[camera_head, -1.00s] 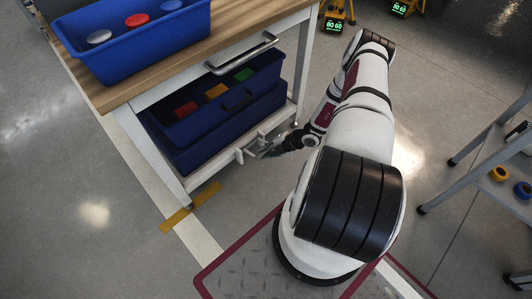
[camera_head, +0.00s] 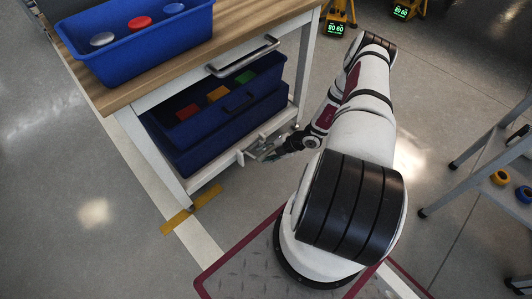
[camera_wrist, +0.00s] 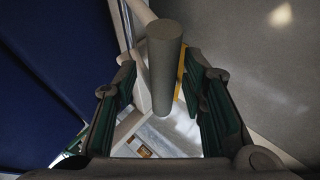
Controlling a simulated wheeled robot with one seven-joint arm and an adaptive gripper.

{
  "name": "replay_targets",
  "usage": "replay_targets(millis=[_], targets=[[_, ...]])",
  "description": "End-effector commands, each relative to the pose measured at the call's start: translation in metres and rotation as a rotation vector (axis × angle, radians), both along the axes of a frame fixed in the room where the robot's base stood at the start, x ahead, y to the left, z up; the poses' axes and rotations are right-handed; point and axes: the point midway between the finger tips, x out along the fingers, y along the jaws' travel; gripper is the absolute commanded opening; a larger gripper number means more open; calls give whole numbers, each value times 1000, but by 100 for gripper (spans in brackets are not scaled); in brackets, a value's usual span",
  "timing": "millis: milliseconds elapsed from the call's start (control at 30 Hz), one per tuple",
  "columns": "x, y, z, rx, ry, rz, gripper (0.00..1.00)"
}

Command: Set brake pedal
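The pedal appears to be the pale bar (camera_head: 241,157) sticking out low from the cart's bottom rail in the head view. My gripper (camera_head: 268,152) is beside it at the lower edge of the cart, small and partly blurred there. In the wrist view a grey round bar (camera_wrist: 164,62), probably part of this pedal, stands between the two green-padded fingers of my gripper (camera_wrist: 163,105). Gaps show between the bar and both fingers, so my gripper is open around it. I cannot tell how far the pedal is pressed.
The cart has a wooden top (camera_head: 245,24), a metal handle (camera_head: 243,56) and blue bins (camera_head: 140,47) above and on its lower shelf. A grey rack (camera_head: 490,160) stands at the right. Yellow devices (camera_head: 336,18) stand at the back.

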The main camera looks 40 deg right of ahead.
Motion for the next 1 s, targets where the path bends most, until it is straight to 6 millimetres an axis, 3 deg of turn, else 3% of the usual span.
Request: replay_targets(millis=[167, 700, 1000], targets=[[-7, -6, 9, -2, 1, -1, 38], [-63, -45, 77, -3, 0, -1, 38], [-70, -49, 85, 0, -1, 0, 38]])
